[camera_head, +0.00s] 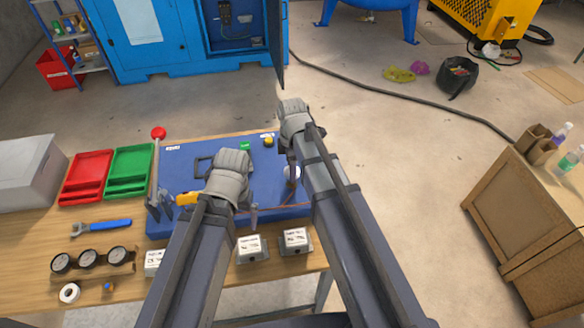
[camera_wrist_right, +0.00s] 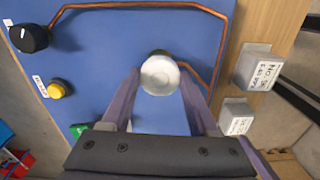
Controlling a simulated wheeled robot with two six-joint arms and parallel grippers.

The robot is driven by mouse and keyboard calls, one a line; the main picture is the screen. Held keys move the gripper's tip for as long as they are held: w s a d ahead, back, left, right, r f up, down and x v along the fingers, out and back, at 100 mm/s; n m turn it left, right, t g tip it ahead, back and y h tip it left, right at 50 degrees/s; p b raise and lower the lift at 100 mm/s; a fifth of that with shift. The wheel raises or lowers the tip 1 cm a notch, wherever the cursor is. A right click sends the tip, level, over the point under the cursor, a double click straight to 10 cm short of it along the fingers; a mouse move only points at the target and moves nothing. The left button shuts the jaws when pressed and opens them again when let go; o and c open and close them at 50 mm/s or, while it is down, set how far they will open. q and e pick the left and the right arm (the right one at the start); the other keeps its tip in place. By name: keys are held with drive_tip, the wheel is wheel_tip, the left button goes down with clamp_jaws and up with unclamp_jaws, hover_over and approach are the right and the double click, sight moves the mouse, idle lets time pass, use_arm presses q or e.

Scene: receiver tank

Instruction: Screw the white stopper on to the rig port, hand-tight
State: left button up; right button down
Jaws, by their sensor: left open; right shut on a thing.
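The white stopper (camera_wrist_right: 160,75) is a round, pale cap seen end-on in the right wrist view, between the fingertips of my right gripper (camera_wrist_right: 160,88). My left gripper (camera_head: 251,212) is open and empty over the front part of the blue panel, left of the stopper.
The blue rig panel (camera_head: 185,158) lies on the wooden bench (camera_head: 45,228). A copper pipe (camera_wrist_right: 145,5), black knob (camera_wrist_right: 28,37) and yellow button (camera_wrist_right: 57,90) are on the panel. White labelled boxes (camera_head: 295,239) line its front edge. Red (camera_head: 88,176) and green trays (camera_head: 129,172) stand left.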

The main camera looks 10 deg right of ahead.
drive_tip(key=shift+c, duration=0.4)
unclamp_jaws()
drive_tip(key=shift+r, duration=0.1)
drive_tip(key=n, duration=0.4)
drive_tip(key=shift+n, duration=0.4)
drive_tip(key=n, duration=1.3)
